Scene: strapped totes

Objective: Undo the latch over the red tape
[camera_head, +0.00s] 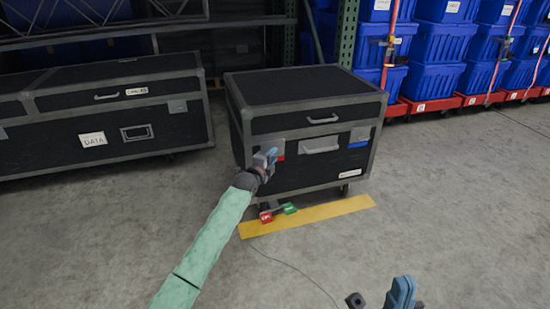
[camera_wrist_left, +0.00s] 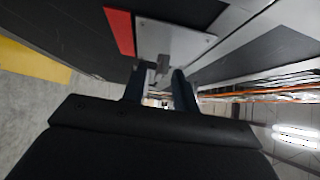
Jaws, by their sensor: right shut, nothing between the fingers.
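A black case (camera_head: 305,88) with grey metal edges stands ahead. Red tape (camera_head: 280,158) shows on its front at the left, partly behind my left gripper (camera_head: 270,157). In the left wrist view, the red tape (camera_wrist_left: 119,32) lies beside a grey latch plate (camera_wrist_left: 172,38). A small latch part (camera_wrist_left: 161,67) sticks out from the plate. My left gripper's fingers (camera_wrist_left: 157,84) are apart, on either side of this part; I cannot tell if they touch it. My right gripper (camera_head: 383,299) is shut and empty at the bottom of the head view, away from the case.
Blue tape (camera_head: 358,144) lies below another latch (camera_head: 360,134) on the right. A yellow floor strip (camera_head: 330,210) and red and green caster pedals (camera_head: 266,216) lie below the case. Another black case (camera_head: 110,110) stands left. Blue totes (camera_head: 435,80) stand behind right. The right floor is clear.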

